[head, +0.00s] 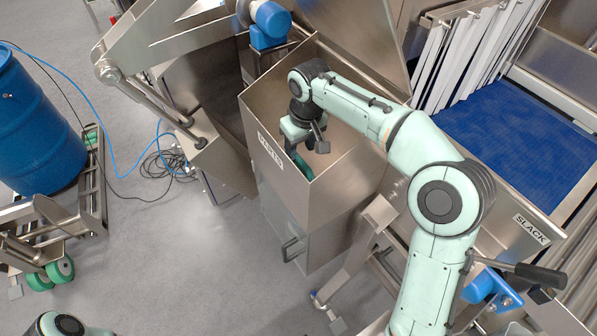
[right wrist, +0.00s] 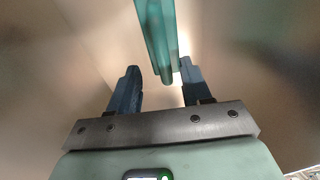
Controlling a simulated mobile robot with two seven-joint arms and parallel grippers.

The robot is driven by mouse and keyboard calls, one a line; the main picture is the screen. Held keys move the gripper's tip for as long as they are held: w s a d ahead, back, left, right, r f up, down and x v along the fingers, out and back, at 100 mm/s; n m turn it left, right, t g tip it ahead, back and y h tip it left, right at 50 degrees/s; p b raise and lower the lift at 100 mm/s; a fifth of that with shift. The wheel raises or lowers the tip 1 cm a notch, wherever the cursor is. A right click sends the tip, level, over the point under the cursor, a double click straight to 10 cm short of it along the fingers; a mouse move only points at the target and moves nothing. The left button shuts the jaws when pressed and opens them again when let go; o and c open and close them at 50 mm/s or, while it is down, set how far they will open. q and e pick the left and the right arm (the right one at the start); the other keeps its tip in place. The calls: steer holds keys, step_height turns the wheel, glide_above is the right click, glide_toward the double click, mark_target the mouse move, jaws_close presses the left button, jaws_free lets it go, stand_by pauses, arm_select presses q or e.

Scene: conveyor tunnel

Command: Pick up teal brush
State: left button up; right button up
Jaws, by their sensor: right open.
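The teal brush (head: 302,166) is in the steel bin marked PARTS (head: 276,152) in the head view, partly hidden by my right gripper (head: 307,146). In the right wrist view a long teal handle (right wrist: 156,38) comes down from the top edge, its near end close to the fingertips. My right gripper (right wrist: 160,72) is open, with a dark finger on each side of the handle's end line. I cannot tell whether the handle lies fully between the fingers. My left gripper is not in view.
Steel bin walls stand close around my right gripper. A blue conveyor belt (head: 520,140) with white strip curtains (head: 470,55) is at the right. A blue drum (head: 35,125) and loose cables (head: 165,165) are at the left. Grey floor is free in front of the bin.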

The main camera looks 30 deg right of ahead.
mark_target(299, 158)
steer(key=f, duration=0.4)
steer(key=shift+s+a+f+b, duration=0.1)
steer(key=shift+a+f+b, duration=0.1)
steer(key=shift+f+b, duration=0.15)
steer(key=shift+f, duration=0.2)
steer(key=shift+f, duration=0.25)
jaws_close()
